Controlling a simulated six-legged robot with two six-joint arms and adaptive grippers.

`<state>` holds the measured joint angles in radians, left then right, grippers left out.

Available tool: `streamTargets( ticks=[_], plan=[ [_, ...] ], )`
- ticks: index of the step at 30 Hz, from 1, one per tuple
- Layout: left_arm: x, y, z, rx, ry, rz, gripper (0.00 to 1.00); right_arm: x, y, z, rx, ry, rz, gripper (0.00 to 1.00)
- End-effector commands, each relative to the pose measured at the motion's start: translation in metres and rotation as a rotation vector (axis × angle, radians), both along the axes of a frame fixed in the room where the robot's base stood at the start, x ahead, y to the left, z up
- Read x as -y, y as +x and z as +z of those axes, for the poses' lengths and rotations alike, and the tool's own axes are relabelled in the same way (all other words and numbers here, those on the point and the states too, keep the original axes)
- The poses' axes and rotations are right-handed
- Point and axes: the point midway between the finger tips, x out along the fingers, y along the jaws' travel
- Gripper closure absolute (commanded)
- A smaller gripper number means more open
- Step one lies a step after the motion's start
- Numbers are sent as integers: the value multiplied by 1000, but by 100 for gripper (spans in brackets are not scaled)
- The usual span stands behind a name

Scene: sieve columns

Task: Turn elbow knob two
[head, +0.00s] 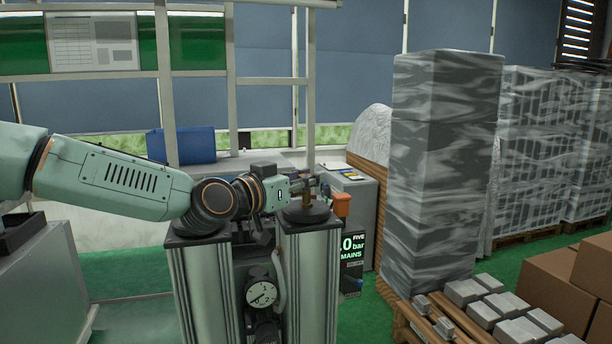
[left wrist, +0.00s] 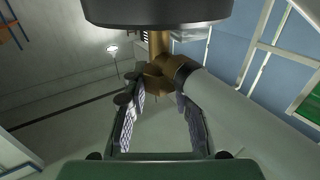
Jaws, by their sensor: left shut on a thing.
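Two grey ribbed columns with dark round caps stand side by side, the left column (head: 198,285) and the right column (head: 308,280). A brass elbow fitting (head: 307,200) rises from the right column's cap. My left gripper (head: 307,186) reaches in from the left at that fitting, above the cap. The fingers partly hide the knob. My right gripper is not in view.
A round pressure gauge (head: 261,294) sits low between the columns, with a lit display (head: 351,258) to the right. An orange-red part (head: 341,204) is close beside the gripper. A tall wrapped stack (head: 440,165) stands farther right. A blue bin (head: 183,145) is behind my arm.

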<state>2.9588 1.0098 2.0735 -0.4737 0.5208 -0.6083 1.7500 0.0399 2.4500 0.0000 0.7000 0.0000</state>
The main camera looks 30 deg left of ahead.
Motion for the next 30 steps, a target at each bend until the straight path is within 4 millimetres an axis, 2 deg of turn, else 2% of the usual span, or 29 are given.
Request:
streamTargets(
  ticks=[1, 8, 9, 17, 30],
  plan=[
    [-4, 1, 7, 18, 2, 9, 100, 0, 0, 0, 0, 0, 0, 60],
    [-4, 1, 7, 18, 2, 9, 100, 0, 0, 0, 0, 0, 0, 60],
    [-4, 1, 7, 18, 3, 10, 73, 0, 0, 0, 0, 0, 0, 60],
    [-2, 1, 4, 10, 1, 6, 51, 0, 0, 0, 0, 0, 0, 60],
    [-1, 0, 1, 4, 0, 3, 50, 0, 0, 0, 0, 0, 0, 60]
  ],
)
